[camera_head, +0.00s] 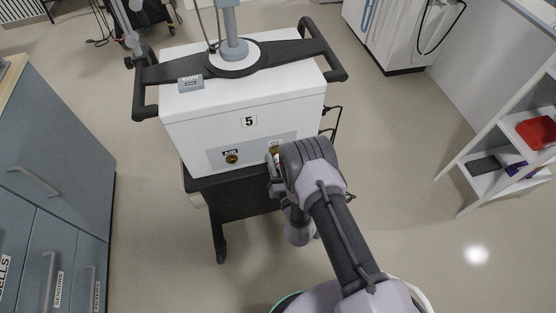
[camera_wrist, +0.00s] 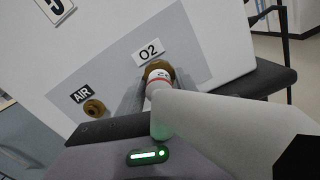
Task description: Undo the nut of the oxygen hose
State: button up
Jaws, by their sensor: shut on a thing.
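The brass nut of the oxygen hose (camera_wrist: 157,66) is at the port under the O2 label (camera_wrist: 148,53), on the front panel of the ventilator numbered 5 (camera_head: 240,103). The white hose (camera_wrist: 230,120) with a red marking near its end runs from the nut across the wrist view to the right. My gripper (camera_head: 273,157) is at the O2 port, shut on the nut. The nut's thread is hidden.
The brass AIR port (camera_wrist: 94,108) sits to the left of the O2 port, with no hose on it. A black cart shelf (camera_head: 240,199) lies below the ventilator.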

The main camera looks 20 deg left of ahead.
jog(key=n, duration=0.6)
jog(key=shift+w, duration=0.1)
jog(key=n, duration=0.6)
jog(key=shift+d+r+n+p, duration=0.1)
jog(key=shift+d+n+p, duration=0.05)
jog(key=shift+n+p, duration=0.25)
jog(key=n+p, duration=0.1)
jog(key=n, duration=0.5)
jog(key=shift+r, duration=0.1)
jog(key=n+p, duration=0.1)
jog(key=n, duration=0.4)
jog(key=shift+n, duration=0.4)
jog(key=o, duration=1.4)
